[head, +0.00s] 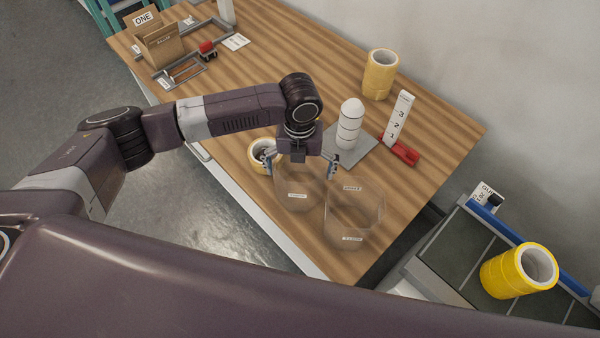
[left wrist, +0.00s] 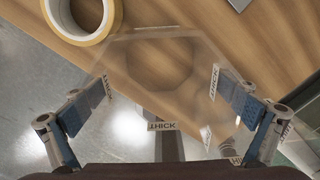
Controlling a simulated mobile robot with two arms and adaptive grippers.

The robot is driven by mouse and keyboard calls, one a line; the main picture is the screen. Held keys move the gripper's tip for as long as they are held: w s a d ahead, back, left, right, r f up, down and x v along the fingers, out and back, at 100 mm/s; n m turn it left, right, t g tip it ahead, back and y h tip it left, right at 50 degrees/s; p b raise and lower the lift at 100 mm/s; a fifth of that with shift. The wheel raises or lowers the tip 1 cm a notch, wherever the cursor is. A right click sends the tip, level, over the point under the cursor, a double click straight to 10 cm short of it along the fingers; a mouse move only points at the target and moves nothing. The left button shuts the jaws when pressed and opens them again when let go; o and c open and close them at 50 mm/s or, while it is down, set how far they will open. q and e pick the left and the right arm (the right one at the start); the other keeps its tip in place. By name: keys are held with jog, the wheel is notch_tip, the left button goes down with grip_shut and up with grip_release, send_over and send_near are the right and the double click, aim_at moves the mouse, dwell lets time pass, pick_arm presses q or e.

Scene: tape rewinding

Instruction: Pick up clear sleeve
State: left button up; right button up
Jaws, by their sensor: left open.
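A clear see-through sleeve (head: 299,202) with flat sides and a small white label stands near the front edge of the wooden table. A second, wider clear sleeve (head: 370,208) with labels stands just to its right. My left gripper (head: 301,167) points down over the first sleeve, open, with its fingers spread to either side of the sleeve's top. In the left wrist view the sleeve (left wrist: 150,110) lies between the two open fingers, and a label on it reads THICK. I cannot tell whether the fingers touch it. My right gripper is out of view.
A tape roll (head: 258,158) sits beside my left gripper. A white domed stack (head: 349,125) on a grey plate, a red stand with a numbered board (head: 397,118) and a tan roll (head: 379,75) stand behind.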

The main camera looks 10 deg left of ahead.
pick_arm(q)
jog(key=c, duration=0.6)
